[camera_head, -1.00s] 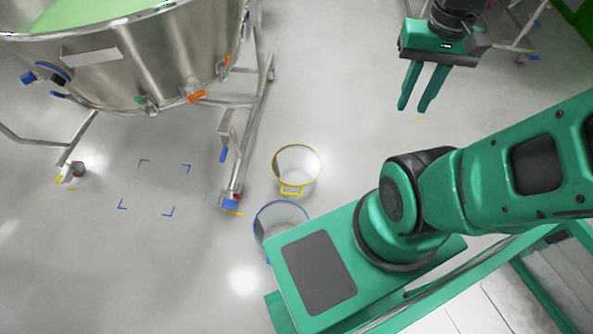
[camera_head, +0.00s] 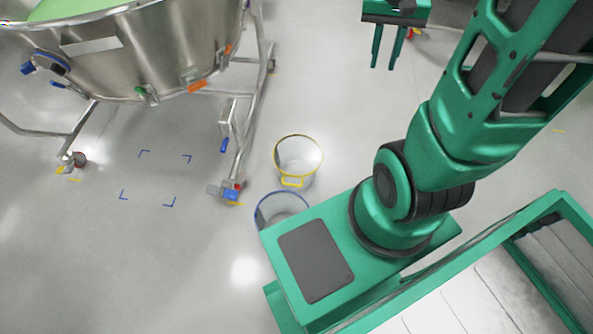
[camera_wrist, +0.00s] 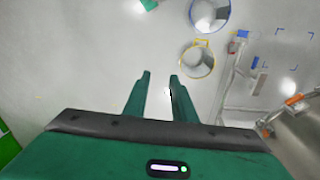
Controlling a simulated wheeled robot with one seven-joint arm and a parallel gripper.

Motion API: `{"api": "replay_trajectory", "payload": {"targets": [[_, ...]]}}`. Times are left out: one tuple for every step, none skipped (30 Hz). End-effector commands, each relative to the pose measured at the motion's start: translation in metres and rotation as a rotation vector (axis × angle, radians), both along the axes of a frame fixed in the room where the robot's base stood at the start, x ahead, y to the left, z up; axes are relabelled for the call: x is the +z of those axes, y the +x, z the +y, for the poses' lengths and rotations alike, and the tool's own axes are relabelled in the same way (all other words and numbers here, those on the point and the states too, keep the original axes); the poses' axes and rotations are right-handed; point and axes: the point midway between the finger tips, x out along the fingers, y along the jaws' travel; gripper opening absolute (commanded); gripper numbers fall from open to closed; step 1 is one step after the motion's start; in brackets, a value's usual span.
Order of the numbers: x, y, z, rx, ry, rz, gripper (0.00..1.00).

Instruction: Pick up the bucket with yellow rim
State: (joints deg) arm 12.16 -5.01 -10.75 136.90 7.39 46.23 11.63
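The bucket with the yellow rim (camera_head: 298,161) stands upright on the grey floor, right of the steel vessel's leg. Its yellow handle lies on the near side. It also shows in the wrist view (camera_wrist: 198,60), above and to the right of the fingertips. My gripper (camera_head: 384,67) is at the top of the head view, beyond the bucket and to its right, clear of it. In the wrist view my gripper (camera_wrist: 160,75) has its two fingers apart with only floor between them, so it is open and empty.
A blue-rimmed bucket (camera_head: 281,206) stands just nearer, partly hidden by my base; it also shows in the wrist view (camera_wrist: 209,14). A large steel vessel (camera_head: 130,50) on a wheeled frame is left. Blue corner marks (camera_head: 155,178) lie on the floor. Floor right of the buckets is clear.

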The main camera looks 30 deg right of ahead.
Motion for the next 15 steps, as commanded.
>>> {"api": "replay_trajectory", "payload": {"targets": [[-0.012, 0.016, -0.004, -0.011, -0.006, 0.008, 0.24], [-0.018, 0.025, -0.006, -0.018, -0.01, 0.007, 0.24], [-0.026, 0.037, -0.009, -0.029, -0.015, 0.005, 0.24], [-0.033, 0.046, -0.011, -0.036, -0.019, 0.005, 0.24], [-0.04, 0.055, -0.013, -0.044, -0.023, 0.003, 0.24], [-0.05, 0.066, -0.015, -0.053, -0.026, 0.001, 0.24], [-0.058, 0.075, -0.016, -0.061, -0.028, 0.0, 0.24], [-0.066, 0.083, -0.017, -0.067, -0.031, -0.002, 0.24], [-0.077, 0.094, -0.019, -0.077, -0.035, -0.004, 0.24], [-0.086, 0.102, -0.02, -0.084, -0.037, -0.005, 0.24], [-0.095, 0.11, -0.021, -0.092, -0.038, -0.008, 0.24], [-0.108, 0.12, -0.022, -0.101, -0.04, -0.01, 0.24], [-0.117, 0.127, -0.023, -0.11, -0.042, -0.013, 0.24], [-0.127, 0.134, -0.023, -0.116, -0.041, -0.014, 0.24], [-0.141, 0.144, -0.023, -0.125, -0.043, -0.018, 0.24]]}}
